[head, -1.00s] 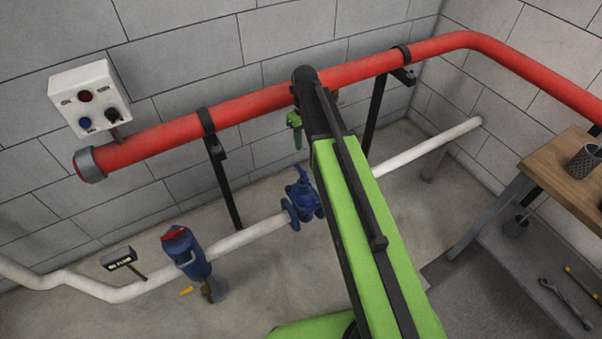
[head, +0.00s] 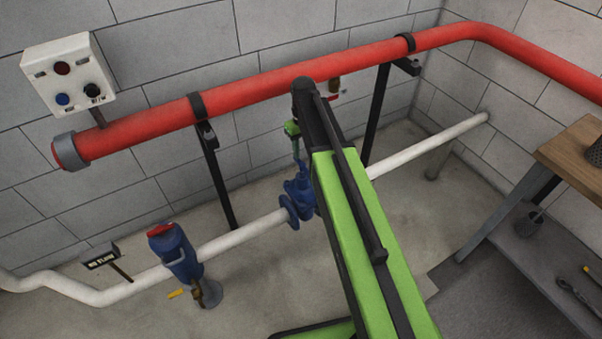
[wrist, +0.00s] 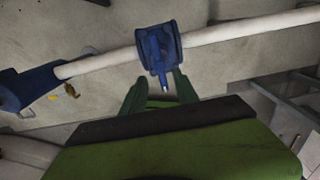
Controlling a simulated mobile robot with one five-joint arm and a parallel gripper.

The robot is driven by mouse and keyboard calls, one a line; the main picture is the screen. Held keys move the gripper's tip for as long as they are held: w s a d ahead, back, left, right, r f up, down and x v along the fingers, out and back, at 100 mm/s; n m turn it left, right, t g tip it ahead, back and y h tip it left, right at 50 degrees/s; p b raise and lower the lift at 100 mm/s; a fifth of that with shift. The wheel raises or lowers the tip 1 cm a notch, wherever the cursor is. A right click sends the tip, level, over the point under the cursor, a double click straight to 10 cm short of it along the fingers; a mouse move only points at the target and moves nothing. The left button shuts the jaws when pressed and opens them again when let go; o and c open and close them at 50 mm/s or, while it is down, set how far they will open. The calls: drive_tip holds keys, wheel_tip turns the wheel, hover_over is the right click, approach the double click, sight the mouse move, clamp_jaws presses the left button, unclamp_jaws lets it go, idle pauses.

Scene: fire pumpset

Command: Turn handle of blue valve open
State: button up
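The blue valve (head: 297,203) sits on the white pipe near the floor, with its handle on top. My arm covers its right part in the head view. In the wrist view the blue valve (wrist: 158,50) is just beyond my gripper, and its blue handle (wrist: 161,72) points toward the gap between the fingers. My gripper (wrist: 158,80) has two green fingers spread apart, one on each side of the handle's near end. I cannot tell whether they touch it. In the head view my gripper (head: 297,150) hangs just above the valve, partly hidden by my arm.
A red pipe (head: 250,92) runs along the wall behind my arm on black brackets. A blue hydrant-like fitting (head: 175,252) stands left of the valve, beside a small black sign (head: 101,257). A wooden table (head: 570,150) is at the right. A control box (head: 68,77) is on the wall.

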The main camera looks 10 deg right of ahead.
sight(302, 165)
wheel_tip(302, 165, down, 7)
drive_tip(key=b, duration=0.5)
drive_tip(key=shift+r, duration=0.15)
drive_tip(key=shift+c, duration=0.5)
clamp_jaws()
drive_tip(key=shift+a, duration=0.2)
drive_tip(key=shift+d, duration=0.1)
